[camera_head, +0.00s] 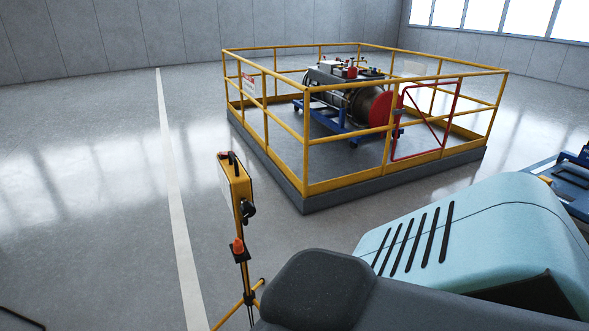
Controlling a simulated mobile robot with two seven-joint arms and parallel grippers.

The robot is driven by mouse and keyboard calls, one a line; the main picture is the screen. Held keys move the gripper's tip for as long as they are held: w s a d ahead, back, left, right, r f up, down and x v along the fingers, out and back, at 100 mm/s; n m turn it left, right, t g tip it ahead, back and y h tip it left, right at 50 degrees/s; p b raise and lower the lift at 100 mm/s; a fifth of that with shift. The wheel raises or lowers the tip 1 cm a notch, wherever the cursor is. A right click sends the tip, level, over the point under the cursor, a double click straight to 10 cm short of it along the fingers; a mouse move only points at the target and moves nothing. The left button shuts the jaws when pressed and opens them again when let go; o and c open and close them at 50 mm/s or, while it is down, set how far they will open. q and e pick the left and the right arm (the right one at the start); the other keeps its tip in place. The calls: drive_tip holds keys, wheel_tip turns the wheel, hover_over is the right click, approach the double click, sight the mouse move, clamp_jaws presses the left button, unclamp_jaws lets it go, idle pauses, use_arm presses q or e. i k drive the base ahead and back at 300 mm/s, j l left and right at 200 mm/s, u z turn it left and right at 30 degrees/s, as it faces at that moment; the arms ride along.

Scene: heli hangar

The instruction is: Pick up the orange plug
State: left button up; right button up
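A small orange plug (238,245) sits upright in a dark holder on the post of a yellow stand (241,192), left of centre in the head view. The stand has a thin yellow box at the top and splayed legs at the bottom. A black round part (247,211) and a dark handle show on the box, above the plug. The plug looks small, and its lower end is hidden in the holder. Neither of my grippers is in view.
A light blue slatted body (480,230) and a dark grey rounded shape (318,290) fill the lower right, close to the stand. Yellow railings (307,150) enclose a platform with an engine (355,100) behind. The floor (90,220) on the left is mostly clear.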

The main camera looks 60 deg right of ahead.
sight(238, 249)
drive_tip(key=z, duration=1.45)
drive_tip(key=u, duration=2.6)
drive_tip(key=z, duration=1.35)
drive_tip(key=i+z, duration=0.2)
drive_tip(key=z, duration=0.25)
drive_tip(key=i+j+z, duration=0.1)
drive_tip(key=z, duration=0.3)
drive_tip(key=i+j+z, duration=0.15)
drive_tip(key=z, duration=0.3)
drive_tip(key=i+j, duration=0.05)
drive_tip(key=i, duration=0.05)
